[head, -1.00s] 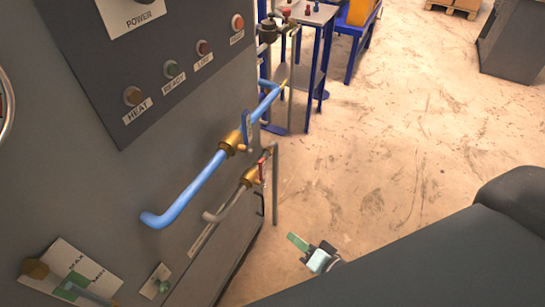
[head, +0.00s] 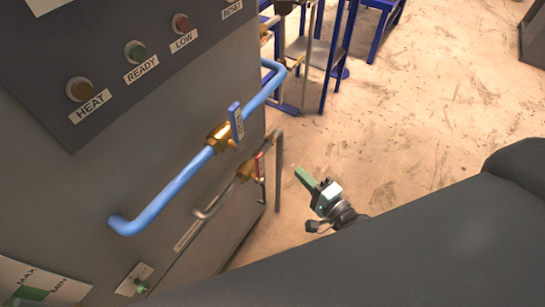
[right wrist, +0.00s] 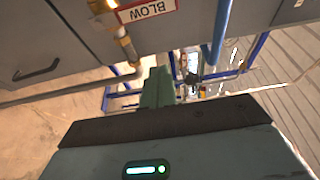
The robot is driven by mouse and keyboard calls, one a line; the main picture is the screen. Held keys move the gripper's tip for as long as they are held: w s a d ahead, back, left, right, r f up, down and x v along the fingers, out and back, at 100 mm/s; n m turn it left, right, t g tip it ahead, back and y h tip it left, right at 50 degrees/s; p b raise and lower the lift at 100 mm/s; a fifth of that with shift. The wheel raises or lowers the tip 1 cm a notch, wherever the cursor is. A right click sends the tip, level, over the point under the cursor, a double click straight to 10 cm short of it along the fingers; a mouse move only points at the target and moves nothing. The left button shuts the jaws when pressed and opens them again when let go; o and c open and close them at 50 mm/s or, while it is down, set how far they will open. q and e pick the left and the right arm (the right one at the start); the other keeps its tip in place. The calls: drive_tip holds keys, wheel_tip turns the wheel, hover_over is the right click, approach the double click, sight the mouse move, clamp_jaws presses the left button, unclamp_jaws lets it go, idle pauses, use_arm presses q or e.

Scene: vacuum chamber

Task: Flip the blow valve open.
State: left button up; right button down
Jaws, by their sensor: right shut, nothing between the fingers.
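The blow valve has a brass body (head: 243,170) on a thin grey pipe, below the larger blue pipe. Its red lever (head: 261,163) is seen nearly edge-on in the head view. In the right wrist view the red-edged lever plate (right wrist: 147,11) reads BLOW, beside the brass body (right wrist: 127,43). My right gripper (head: 304,177) is shut and empty, to the right of the lever and apart from it. Its green fingers (right wrist: 158,88) also show in the right wrist view, below and right of the label. My left gripper is not in view.
A blue pipe (head: 165,195) with a brass valve and blue lever (head: 236,121) runs just above the blow valve. The grey cabinet (head: 70,185) fills the left. Blue-framed stands (head: 341,45) are behind. Open floor (head: 420,110) lies to the right.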

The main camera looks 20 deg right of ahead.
sight(260, 169)
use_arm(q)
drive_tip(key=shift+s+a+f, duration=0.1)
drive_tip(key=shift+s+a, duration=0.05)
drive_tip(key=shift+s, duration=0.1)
